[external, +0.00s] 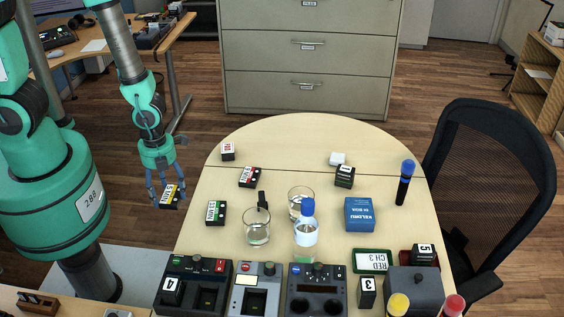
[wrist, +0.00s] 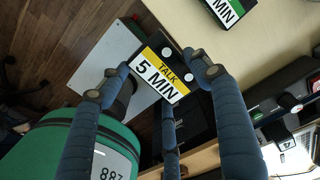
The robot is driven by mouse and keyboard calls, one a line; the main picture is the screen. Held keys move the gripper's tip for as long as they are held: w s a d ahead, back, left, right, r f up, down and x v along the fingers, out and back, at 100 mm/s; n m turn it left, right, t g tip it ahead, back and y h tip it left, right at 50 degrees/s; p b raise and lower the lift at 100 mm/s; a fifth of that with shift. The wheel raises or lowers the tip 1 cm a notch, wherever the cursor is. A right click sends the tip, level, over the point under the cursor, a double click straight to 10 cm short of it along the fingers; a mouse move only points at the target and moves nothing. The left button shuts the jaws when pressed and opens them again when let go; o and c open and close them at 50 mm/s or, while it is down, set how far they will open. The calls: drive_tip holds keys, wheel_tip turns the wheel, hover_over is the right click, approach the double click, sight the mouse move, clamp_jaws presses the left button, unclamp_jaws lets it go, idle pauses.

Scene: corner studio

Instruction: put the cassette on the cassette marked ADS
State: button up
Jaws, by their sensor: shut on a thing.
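My gripper (external: 167,190) is shut on a black cassette with a yellow-and-white label (external: 171,196). In the wrist view the held cassette (wrist: 163,75) reads TALK 5 MIN, and it is tilted between my fingers. It hangs in the air left of the round-ended table. A cassette with a green label (external: 215,212) lies on the table's left side, and its corner shows in the wrist view (wrist: 226,12). A cassette with a red label (external: 249,177) lies farther back. The top words of both labels are too small to read, so I cannot tell which is marked ADS.
Two glasses (external: 256,233) and a blue-capped bottle (external: 306,238) stand mid-table. A blue box (external: 360,214) and a blue-topped marker (external: 404,183) are to the right. Several devices (external: 193,282) line the front edge. A chair (external: 500,180) stands right.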

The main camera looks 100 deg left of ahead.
drive_tip(key=s, duration=0.1)
drive_tip(key=s+d, duration=0.1)
drive_tip(key=s, duration=0.1)
drive_tip(key=shift+d+r, duration=0.1)
drive_tip(key=shift+r, duration=0.05)
drive_tip(key=b, duration=0.2)
hover_over(212, 211)
drive_tip(key=shift+f, duration=0.75)
drive_tip(key=shift+f+b, duration=0.35)
drive_tip(key=shift+f, duration=1.4)
drive_tip(key=shift+f, duration=0.15)
drive_tip(key=o, duration=1.2)
